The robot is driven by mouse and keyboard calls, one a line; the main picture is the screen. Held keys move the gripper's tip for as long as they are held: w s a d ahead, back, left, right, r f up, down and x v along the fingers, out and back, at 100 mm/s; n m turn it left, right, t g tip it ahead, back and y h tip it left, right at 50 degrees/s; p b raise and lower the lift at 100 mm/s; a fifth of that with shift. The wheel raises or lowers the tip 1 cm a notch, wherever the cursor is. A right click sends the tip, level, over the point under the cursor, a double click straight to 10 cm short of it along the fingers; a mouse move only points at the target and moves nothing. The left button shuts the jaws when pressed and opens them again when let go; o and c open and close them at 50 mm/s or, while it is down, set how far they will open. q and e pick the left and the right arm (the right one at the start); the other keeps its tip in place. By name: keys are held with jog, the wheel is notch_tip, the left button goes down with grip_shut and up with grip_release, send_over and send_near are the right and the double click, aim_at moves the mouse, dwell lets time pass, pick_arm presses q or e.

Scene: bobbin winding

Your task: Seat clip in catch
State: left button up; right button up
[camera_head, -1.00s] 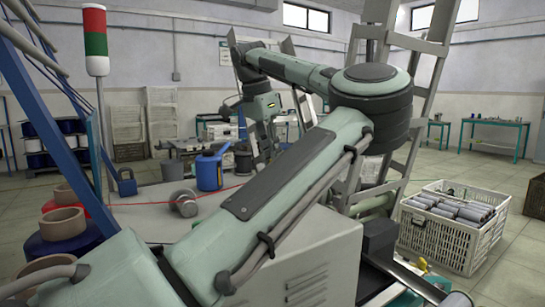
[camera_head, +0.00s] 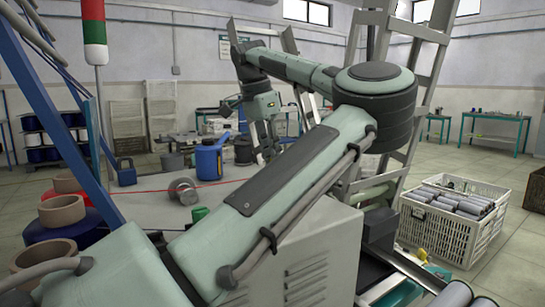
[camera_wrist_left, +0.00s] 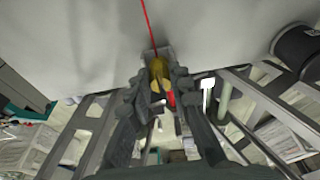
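My left arm comes in from the lower left of the head view, and its gripper (camera_head: 266,135) hangs low at the far end; its fingertips are hidden behind my own arm link. In the left wrist view the two dark fingers (camera_wrist_left: 158,84) appear closed around a small yellow clip (camera_wrist_left: 158,69), with a red part (camera_wrist_left: 172,98) beside it. A taut red thread (camera_wrist_left: 147,22) runs from the top edge to the clip. A grey block sits at the clip's far end; I cannot tell whether it is the catch. My right gripper is not in view.
A pale table surface (camera_wrist_left: 80,45) lies beyond the fingers, with a dark spool (camera_wrist_left: 297,45) at right. In the head view a blue can (camera_head: 209,162) and a metal spool (camera_head: 183,191) stand near the thread. A white crate (camera_head: 440,235) of grey rolls stands right.

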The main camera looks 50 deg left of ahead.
pick_arm(q)
jog(key=o, duration=0.5)
jog(key=shift+r, duration=0.1)
jog(key=v, duration=1.2)
